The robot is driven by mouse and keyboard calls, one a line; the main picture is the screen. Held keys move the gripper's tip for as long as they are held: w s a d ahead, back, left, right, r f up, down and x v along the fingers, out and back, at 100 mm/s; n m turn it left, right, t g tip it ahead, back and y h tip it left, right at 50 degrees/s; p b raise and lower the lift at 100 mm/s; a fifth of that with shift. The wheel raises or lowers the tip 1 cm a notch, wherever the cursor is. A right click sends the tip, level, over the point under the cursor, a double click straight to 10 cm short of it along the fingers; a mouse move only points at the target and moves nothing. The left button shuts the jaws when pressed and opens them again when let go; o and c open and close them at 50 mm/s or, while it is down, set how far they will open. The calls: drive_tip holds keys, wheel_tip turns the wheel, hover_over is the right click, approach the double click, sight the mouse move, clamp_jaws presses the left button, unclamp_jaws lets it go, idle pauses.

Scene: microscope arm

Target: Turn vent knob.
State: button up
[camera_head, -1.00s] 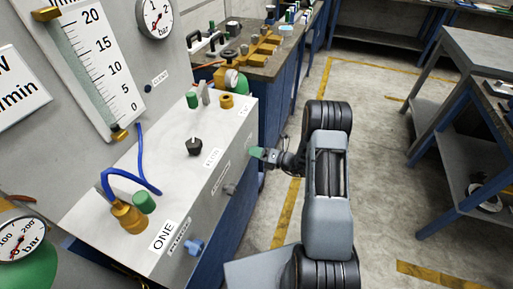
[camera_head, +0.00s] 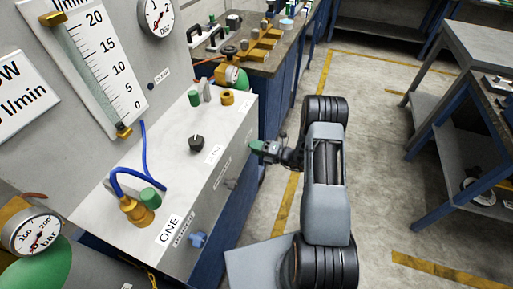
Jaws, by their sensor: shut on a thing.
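The pale grey box (camera_head: 160,160) stands on the left, with controls on its top and front face. My gripper (camera_head: 256,146) reaches from the right to the far end of the front face. It is shut there, with green showing at its tip. What lies between the fingers is mostly hidden, and it sits where a vent knob could be; I cannot read a vent label. A grey knob (camera_head: 231,184) and a blue knob (camera_head: 198,240) are nearer along the same face, both apart from my gripper. A black knob (camera_head: 196,143) stands on the top.
A blue hose (camera_head: 145,160) loops above the box to a brass fitting (camera_head: 140,213). A pressure gauge (camera_head: 37,234) is at lower left. A bench (camera_head: 275,60) with fittings stands behind. The floor (camera_head: 380,160) right of my arm is clear up to a table (camera_head: 485,60).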

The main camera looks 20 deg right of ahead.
drive_tip(key=shift+s+f, duration=0.1)
drive_tip(key=o, duration=0.9)
drive_tip(key=shift+o, duration=0.2)
drive_tip(key=v, duration=1.3)
drive_tip(key=shift+s+d, duration=0.25)
drive_tip(key=shift+d, duration=0.1)
